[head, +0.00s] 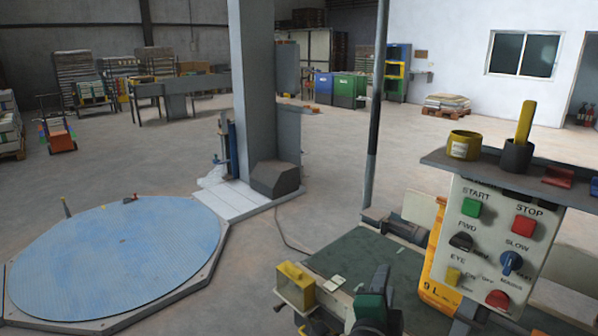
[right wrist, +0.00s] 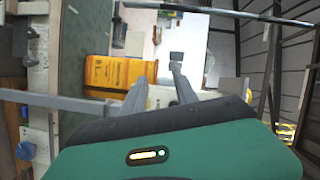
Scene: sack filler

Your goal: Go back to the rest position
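My right gripper (head: 377,290) shows at the bottom of the head view, a green and black body above the dark green surface of the machine. In the right wrist view its two grey fingers (right wrist: 157,82) stand apart with nothing between them, so it is open and empty. In the head view the control panel (head: 492,238), with START and STOP buttons, is to the right of the gripper and apart from it. My left gripper is not in view.
A yellow sack (head: 437,262) is beside the panel and also shows in the right wrist view (right wrist: 108,72). A yellow box (head: 295,285) is left of the gripper. A grey column (head: 252,90) and a round blue platform (head: 115,255) stand beyond. Floor between them is clear.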

